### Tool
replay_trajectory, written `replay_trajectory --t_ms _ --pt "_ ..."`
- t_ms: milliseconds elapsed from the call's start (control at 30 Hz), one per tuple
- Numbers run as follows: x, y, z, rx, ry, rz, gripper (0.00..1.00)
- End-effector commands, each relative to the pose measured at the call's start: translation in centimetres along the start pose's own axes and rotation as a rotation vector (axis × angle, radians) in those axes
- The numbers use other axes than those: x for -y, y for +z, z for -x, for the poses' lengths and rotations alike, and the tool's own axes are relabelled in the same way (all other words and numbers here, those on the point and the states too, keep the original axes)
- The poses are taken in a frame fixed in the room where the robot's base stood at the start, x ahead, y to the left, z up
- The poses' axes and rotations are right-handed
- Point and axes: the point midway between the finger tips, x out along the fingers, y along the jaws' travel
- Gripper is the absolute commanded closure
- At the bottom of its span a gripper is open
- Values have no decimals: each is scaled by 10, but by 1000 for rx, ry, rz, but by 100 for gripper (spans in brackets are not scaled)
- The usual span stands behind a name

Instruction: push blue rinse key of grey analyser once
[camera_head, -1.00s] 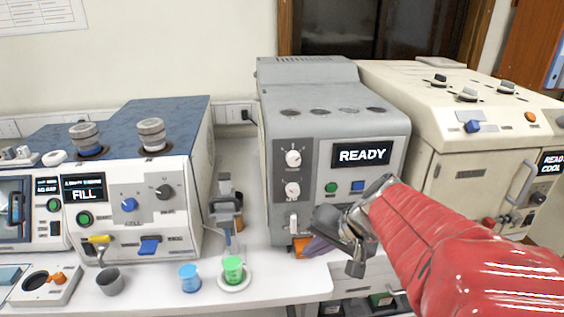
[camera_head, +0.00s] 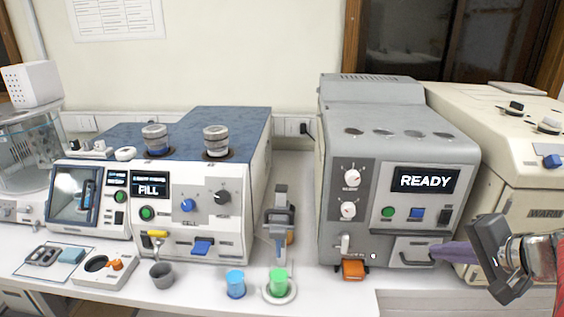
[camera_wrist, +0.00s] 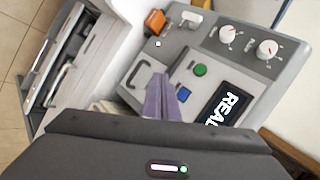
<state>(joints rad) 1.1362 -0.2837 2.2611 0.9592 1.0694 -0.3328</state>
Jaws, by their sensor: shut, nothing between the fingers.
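The grey analyser (camera_head: 345,130) stands right of centre in the head view, its screen reading READY (camera_head: 425,181). Its blue key (camera_head: 417,215) sits below the screen, beside a green key (camera_head: 387,213). In the wrist view the blue key (camera_wrist: 184,93) is just right of my fingers, with the green key (camera_wrist: 200,69) above it. My gripper (camera_head: 440,250) has purple fingers, shut and empty, reaching in from the right. In the head view the fingertips appear below and right of the blue key, by the drawer handle. The wrist view also shows the fingers (camera_wrist: 158,82). I cannot tell whether they touch the front.
The white analyser (camera_head: 262,185) reading FILL stands left. A cream machine (camera_head: 470,120) stands close on the right. A blue cup (camera_head: 236,284), a green cup (camera_head: 279,282) and a grey cup (camera_head: 162,275) stand near the bench's front. An orange part (camera_head: 353,270) sits at the grey analyser's base.

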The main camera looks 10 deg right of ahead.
Motion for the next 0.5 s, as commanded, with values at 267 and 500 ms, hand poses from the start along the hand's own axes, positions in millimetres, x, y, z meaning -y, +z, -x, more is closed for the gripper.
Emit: replay_trajectory --t_ms 267,500 --pt "2 0 -3 3 1 3 100" --pt "10 -8 -15 6 1 4 100"
